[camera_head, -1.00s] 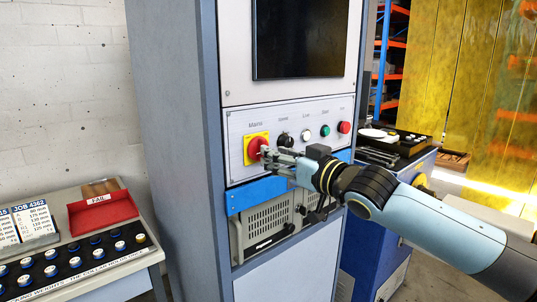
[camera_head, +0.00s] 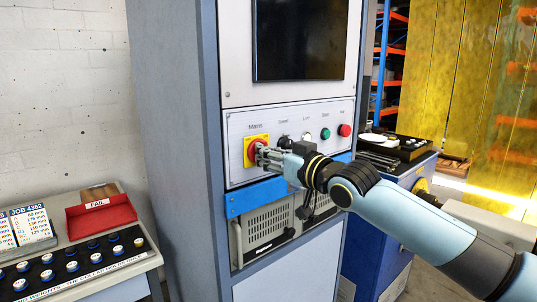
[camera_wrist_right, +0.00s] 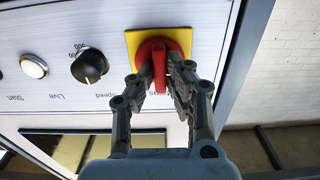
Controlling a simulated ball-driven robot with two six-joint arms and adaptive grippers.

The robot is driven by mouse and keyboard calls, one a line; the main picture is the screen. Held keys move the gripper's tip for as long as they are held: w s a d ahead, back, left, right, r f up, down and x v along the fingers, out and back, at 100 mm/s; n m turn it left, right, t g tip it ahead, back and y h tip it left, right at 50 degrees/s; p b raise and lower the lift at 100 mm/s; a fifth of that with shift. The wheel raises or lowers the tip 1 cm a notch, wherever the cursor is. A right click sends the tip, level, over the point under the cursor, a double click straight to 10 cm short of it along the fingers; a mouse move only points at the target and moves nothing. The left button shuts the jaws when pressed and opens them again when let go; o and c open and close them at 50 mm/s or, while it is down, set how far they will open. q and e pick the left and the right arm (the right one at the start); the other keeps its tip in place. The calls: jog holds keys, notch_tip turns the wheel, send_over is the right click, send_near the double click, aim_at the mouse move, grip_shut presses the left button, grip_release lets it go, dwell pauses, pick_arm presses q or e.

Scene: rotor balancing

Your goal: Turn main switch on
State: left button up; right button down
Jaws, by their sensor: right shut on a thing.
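The main switch (camera_head: 252,147) is a red rotary knob on a yellow plate, under the label "Mains" at the left end of the cabinet's control panel (camera_head: 236,123). In the right wrist view the red switch (camera_wrist_right: 158,58) has a raised handle that stands vertical in that picture. My right gripper (camera_head: 261,156) is at the switch, and in the right wrist view its fingers (camera_wrist_right: 160,78) lie on both sides of the handle, shut on it. The fingers hide part of the knob in the head view. My left gripper is not in view.
Right of the switch are a black speed knob (camera_head: 284,142), a white button (camera_head: 307,137), a green button (camera_head: 325,134) and a red button (camera_head: 345,130). A dark screen (camera_head: 298,40) is above. A bench with a red FAIL tray (camera_head: 100,216) stands at left.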

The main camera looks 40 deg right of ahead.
jog(key=shift+d+m+p, duration=0.1)
jog(key=shift+m+p, duration=2.5)
jog(key=shift+m, duration=1.8)
jog(key=shift+f, duration=0.1)
jog(key=c, duration=1.3)
grip_release()
jog(key=shift+c, duration=0.2)
